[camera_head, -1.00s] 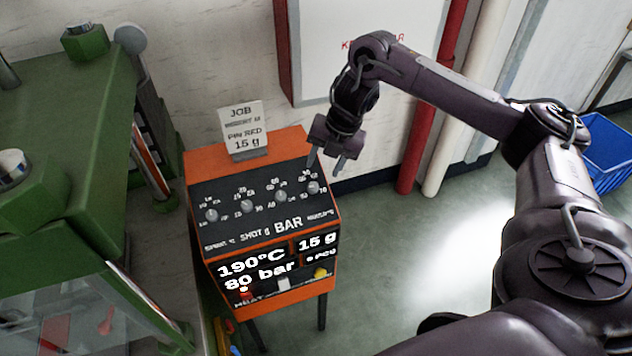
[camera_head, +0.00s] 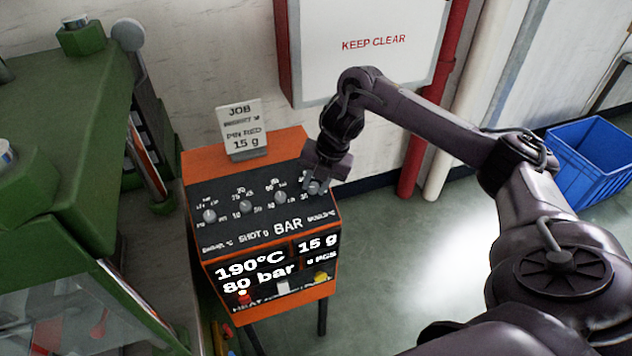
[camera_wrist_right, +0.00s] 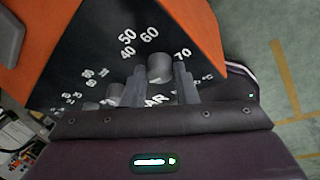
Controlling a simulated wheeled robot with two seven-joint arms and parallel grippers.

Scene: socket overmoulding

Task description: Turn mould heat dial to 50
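The mould heat dial is the rightmost grey knob (camera_head: 314,187) on the dark sloped panel of the orange control box (camera_head: 240,160). In the right wrist view the knob (camera_wrist_right: 160,68) stands beside the printed numbers 40, 50, 60 and 70. Its pointer is too unclear to read. My right gripper (camera_head: 315,183) is at this dial from above. In the wrist view its two fingers (camera_wrist_right: 160,82) stand apart on either side of the knob, with what looks like a narrow gap at each side. My left gripper is not in view.
Other dials, such as the bar dial (camera_head: 280,198), sit in a row to the left. Below them a display (camera_head: 265,265) reads 190°C, 80 bar and 15 g. A job card (camera_head: 241,125) stands on top. A green machine (camera_head: 60,130) is at left, a blue crate (camera_head: 590,165) at right.

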